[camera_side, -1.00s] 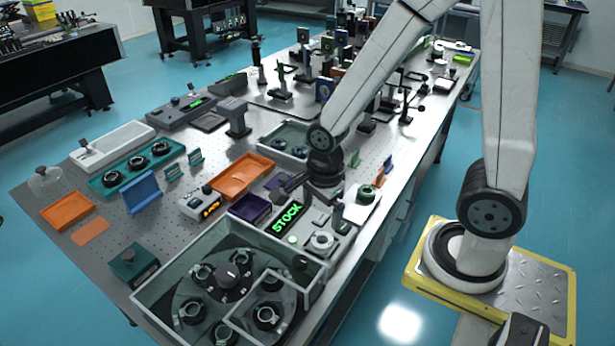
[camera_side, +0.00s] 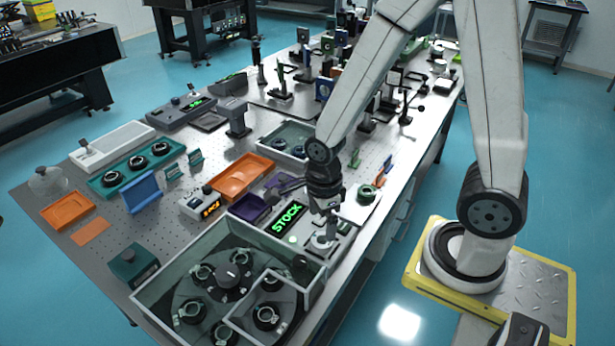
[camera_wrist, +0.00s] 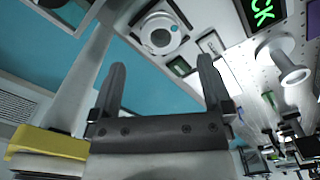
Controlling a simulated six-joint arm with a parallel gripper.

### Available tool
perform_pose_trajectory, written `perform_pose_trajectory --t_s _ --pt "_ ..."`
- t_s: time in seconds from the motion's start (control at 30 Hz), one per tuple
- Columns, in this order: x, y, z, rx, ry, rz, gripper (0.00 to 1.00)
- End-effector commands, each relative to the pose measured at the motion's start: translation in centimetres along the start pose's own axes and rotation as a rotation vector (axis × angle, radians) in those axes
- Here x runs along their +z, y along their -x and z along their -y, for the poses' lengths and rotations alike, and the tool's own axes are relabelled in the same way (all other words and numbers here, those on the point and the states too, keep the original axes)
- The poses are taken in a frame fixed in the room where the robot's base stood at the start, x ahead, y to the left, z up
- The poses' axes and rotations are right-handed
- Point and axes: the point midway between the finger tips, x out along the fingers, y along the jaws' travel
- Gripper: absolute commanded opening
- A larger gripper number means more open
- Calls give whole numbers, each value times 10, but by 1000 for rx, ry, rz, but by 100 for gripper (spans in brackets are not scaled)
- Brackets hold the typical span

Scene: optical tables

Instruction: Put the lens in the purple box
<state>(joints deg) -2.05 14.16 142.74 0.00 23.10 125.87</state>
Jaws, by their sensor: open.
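The purple box (camera_side: 249,208) is an open tray left of the green STOCK sign; a purple edge (camera_wrist: 313,18) shows at the right of the wrist view. A round, pale ring-shaped piece, apparently the lens in its mount (camera_side: 320,244), sits on a light square base in front of the sign. The same round piece (camera_wrist: 160,36) shows in the wrist view, ahead of the fingertips. My gripper (camera_side: 333,229) points down close over this piece. In the wrist view my gripper (camera_wrist: 162,66) is open, with nothing between its fingers. Its fingers partly hide the piece in the side view.
A clear-walled enclosure (camera_side: 165,292) with a carousel of several ring mounts stands at the front. The STOCK sign (camera_side: 288,217) stands close beside my gripper. An orange tray (camera_side: 240,177) lies behind the purple box.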

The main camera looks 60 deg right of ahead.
Motion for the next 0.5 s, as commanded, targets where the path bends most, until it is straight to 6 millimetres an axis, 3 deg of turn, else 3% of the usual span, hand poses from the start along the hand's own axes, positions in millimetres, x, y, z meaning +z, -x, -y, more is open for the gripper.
perform_pose_trajectory --t_s 0.5 --pt "0 -11 0 1 0 -1 100"
